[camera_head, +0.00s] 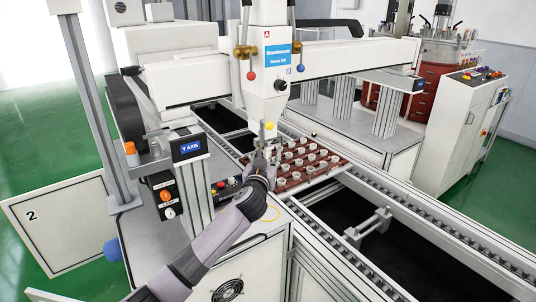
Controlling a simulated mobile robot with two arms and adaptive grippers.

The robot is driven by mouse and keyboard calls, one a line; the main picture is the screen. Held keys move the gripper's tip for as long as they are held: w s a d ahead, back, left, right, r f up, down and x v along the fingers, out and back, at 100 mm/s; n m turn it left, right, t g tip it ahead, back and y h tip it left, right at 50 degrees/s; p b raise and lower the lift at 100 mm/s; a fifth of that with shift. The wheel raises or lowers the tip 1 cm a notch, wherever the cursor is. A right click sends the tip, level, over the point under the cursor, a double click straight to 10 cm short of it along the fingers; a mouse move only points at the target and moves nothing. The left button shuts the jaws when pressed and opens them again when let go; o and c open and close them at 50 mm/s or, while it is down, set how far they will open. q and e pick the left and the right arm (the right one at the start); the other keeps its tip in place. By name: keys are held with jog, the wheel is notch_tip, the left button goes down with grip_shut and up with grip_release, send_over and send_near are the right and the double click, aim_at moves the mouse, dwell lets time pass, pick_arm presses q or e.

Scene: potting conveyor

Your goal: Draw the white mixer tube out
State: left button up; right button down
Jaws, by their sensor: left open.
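The white dispensing head (268,75) hangs over the conveyor, with red and blue ball-ended levers at its sides and a yellow spot near its lower end. The mixer tube is not clear to me; a small pale piece shows below the head among my fingers, and I cannot tell whether it is the tube. My left gripper (266,137) reaches up from the lower left, its fingers just under the head. It is open, and I cannot tell whether it touches anything. My right gripper is not in view.
A dark red tray (318,178) with several round white pots sits on the conveyor, just right of my left gripper. Conveyor rails (420,228) run to the lower right. A "Y AXIS" box (190,146) and control buttons stand to the left.

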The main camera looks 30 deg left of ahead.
pick_arm(q)
jog(key=shift+w+a, duration=0.1)
jog(key=shift+w, duration=0.2)
grip_shut()
dwell(0.5)
